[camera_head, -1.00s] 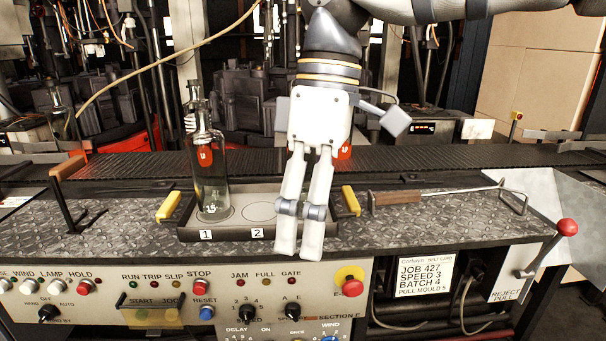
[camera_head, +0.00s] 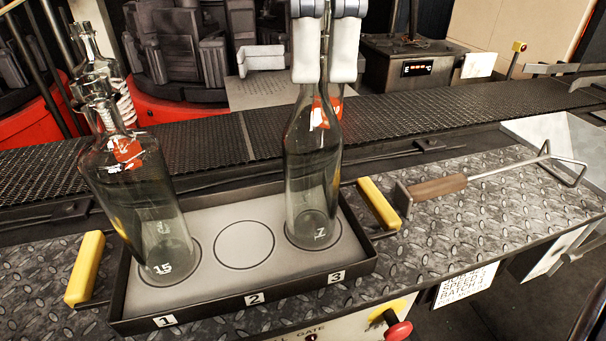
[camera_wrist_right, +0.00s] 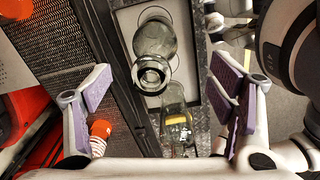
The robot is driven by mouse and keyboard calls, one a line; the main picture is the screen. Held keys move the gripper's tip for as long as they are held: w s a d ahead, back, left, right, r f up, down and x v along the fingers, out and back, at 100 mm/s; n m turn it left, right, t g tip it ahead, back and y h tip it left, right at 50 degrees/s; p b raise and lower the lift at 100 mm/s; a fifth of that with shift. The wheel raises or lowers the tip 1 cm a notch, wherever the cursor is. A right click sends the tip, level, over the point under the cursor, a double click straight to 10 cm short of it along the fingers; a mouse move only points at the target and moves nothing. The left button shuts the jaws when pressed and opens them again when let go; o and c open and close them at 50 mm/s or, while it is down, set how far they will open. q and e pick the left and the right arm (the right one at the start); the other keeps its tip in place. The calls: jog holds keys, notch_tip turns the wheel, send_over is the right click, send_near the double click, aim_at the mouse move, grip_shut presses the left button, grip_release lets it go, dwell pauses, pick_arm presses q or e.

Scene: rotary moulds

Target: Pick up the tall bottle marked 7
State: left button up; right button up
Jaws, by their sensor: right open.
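A tall clear bottle (camera_head: 312,180) stands upright on spot 3 of the dark-rimmed tray (camera_head: 240,300). Its base mark looks like 7 or 17. My right gripper (camera_head: 327,72) is at its neck, with the fingers pointing down and hiding the bottle's top. In the right wrist view the gripper (camera_wrist_right: 163,100) is open, and that bottle's open mouth (camera_wrist_right: 152,75) shows between the spread fingers, with no visible contact. Another clear bottle (camera_head: 140,190), marked 15, stands on spot 1; it also shows in the wrist view (camera_wrist_right: 177,122). My left gripper is out of view.
Spot 2 (camera_head: 244,244) is empty. Yellow handles (camera_head: 86,268) (camera_head: 379,203) flank the tray. A wooden-handled metal tool (camera_head: 440,186) lies on the tread-plate bench to the right. A dark mesh conveyor (camera_head: 420,115) runs behind. Another glass neck (camera_head: 88,48) rises behind the 15 bottle.

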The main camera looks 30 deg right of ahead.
aim_at(314, 91)
jog(key=f, duration=0.5)
jog(key=f+b, duration=0.1)
jog(key=f, duration=0.1)
jog(key=shift+w+d+f, duration=0.2)
jog(key=shift+w+f, duration=0.15)
jog(key=shift+r, duration=0.1)
grip_shut()
